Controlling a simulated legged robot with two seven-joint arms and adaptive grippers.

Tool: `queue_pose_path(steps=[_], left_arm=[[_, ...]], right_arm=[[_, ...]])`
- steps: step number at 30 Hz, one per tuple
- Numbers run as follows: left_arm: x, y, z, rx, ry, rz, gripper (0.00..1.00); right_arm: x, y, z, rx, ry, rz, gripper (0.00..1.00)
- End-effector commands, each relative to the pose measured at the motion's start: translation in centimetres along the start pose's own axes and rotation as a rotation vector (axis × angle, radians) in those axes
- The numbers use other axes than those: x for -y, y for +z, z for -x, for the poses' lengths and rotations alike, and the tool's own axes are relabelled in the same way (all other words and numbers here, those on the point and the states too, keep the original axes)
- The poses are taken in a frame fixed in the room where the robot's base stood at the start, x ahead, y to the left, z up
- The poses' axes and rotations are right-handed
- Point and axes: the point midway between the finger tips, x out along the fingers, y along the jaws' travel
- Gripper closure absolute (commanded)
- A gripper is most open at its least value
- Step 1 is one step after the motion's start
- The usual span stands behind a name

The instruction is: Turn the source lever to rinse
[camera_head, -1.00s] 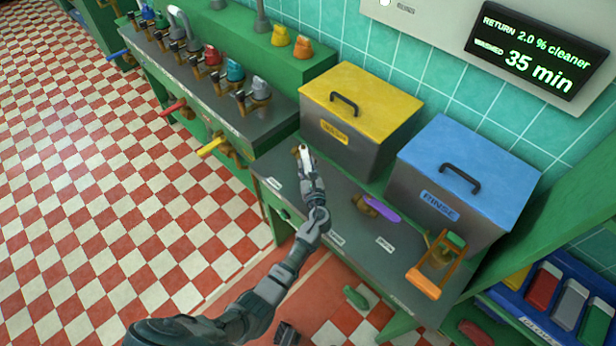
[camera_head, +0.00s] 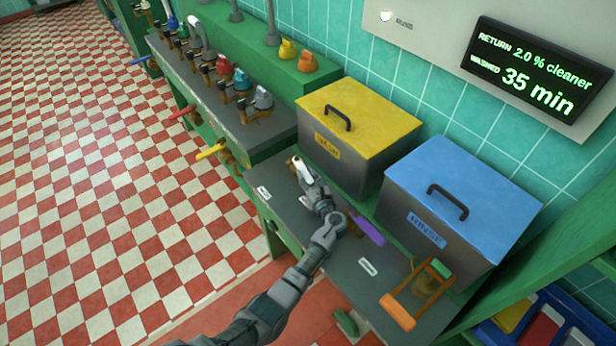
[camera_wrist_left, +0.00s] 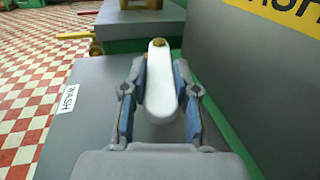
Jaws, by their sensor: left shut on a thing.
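The source lever (camera_wrist_left: 160,85) is a white, rounded handle with a brass pivot at its far end. It stands on the grey bench top in front of the yellow-lidded wash tank (camera_head: 322,150). My left gripper (camera_head: 303,174) is shut on the white lever. In the wrist view the fingers of the left gripper (camera_wrist_left: 160,97) lie along both sides of it. The WASH label (camera_wrist_left: 69,99) is to the left of the lever. The blue-lidded rinse tank (camera_head: 420,215) stands to the right. My right gripper is not in view.
A purple lever (camera_head: 368,230) sits close to my left wrist, on its right. Several coloured taps line the green-framed bench at the back left. A display panel (camera_head: 535,75) hangs on the wall.

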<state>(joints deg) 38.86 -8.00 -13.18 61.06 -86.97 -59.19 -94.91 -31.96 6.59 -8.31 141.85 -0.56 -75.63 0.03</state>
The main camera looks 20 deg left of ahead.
Motion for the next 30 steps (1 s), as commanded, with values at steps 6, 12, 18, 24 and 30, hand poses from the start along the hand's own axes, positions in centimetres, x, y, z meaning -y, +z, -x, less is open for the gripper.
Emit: queue_pose_path(steps=[6, 12, 18, 24, 30], left_arm=[[0.3, 0.1, 0.1, 0.001, -0.006, 0.001, 0.56], [0.3, 0.1, 0.2, 0.002, -0.005, 0.0, 0.46], [0.3, 0.1, 0.6, 0.002, -0.005, 0.0, 0.46], [0.3, -0.1, 3.8, -0.001, -0.006, 0.001, 0.46], [0.3, -0.1, 8.3, -0.002, -0.006, 0.0, 0.46]], right_arm=[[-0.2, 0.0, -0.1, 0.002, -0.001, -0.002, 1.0], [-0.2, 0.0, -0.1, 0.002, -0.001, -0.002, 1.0], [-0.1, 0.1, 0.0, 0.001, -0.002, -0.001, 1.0], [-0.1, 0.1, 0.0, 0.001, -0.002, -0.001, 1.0], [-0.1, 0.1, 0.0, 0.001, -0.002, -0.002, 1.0]])
